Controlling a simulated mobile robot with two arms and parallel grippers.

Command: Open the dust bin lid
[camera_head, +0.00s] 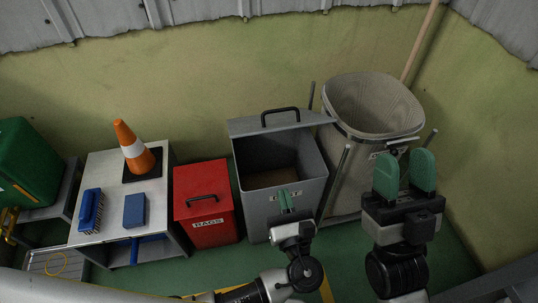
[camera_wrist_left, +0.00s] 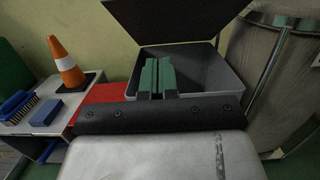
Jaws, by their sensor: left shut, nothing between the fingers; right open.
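The grey dust bin (camera_head: 259,217) stands in the middle of the head view. Its lid (camera_head: 250,124), with a black handle (camera_head: 281,116), is raised at the back and the inside of the bin shows. In the left wrist view the lid (camera_wrist_left: 180,20) stands up dark behind the bin's opening (camera_wrist_left: 205,68). My left gripper (camera_head: 286,200) is shut and empty in front of the bin's front wall, over part of its label. It also shows in the left wrist view (camera_wrist_left: 157,76). My right gripper (camera_head: 405,172) is open and empty, in front of the beige bin.
A red RAGS box (camera_head: 206,230) stands just left of the bin. Further left, a table (camera_head: 105,163) holds an orange cone (camera_head: 134,150), a brush (camera_head: 90,211) and a blue block (camera_head: 134,211). A tall beige bin (camera_head: 352,160) with grey posts stands close at the right.

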